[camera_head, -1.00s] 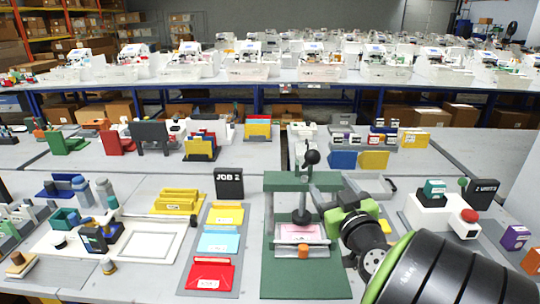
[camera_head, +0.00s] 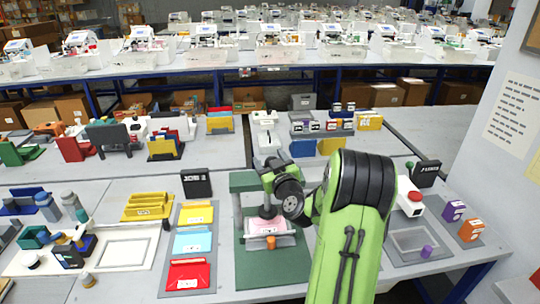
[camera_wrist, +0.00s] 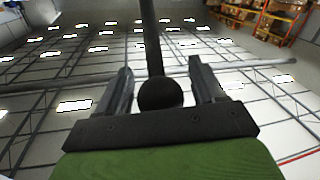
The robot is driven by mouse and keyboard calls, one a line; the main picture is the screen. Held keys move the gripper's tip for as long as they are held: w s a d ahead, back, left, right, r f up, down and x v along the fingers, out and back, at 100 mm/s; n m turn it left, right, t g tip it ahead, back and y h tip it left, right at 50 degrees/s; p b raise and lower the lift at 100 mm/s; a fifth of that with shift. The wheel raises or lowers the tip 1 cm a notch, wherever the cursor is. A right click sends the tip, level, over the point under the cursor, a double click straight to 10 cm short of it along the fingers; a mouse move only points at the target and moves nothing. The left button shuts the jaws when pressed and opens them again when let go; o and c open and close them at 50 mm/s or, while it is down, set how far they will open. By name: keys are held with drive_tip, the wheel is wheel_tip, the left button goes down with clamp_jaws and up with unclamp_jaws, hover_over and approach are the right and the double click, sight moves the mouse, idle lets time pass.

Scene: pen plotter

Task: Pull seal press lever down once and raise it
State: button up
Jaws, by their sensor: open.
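The green seal press (camera_head: 275,268) stands on the table at the middle of the head view, with a pink sheet (camera_head: 256,228) under its dark stamp head (camera_head: 267,211). My arm covers much of its upper part and right side, and its lever is hidden there. In the wrist view the lever's dark rod (camera_wrist: 149,35) and round black knob (camera_wrist: 160,94) show between the two fingers of my gripper (camera_wrist: 160,66). The gripper is open, with gaps visible on both sides of the knob. The fingertips are hidden in the head view.
Red, blue and yellow envelopes lie on a grey mat (camera_head: 166,270) left of the press. The JOB sign (camera_head: 196,184) stands behind it. A clear tray (camera_head: 414,241) and purple and orange blocks (camera_head: 471,230) are to the right, near the table edge.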

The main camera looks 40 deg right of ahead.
drive_tip(key=shift+c, duration=0.3)
clamp_jaws()
drive_tip(key=shift+f, duration=0.1)
drive_tip(key=shift+f, duration=0.1)
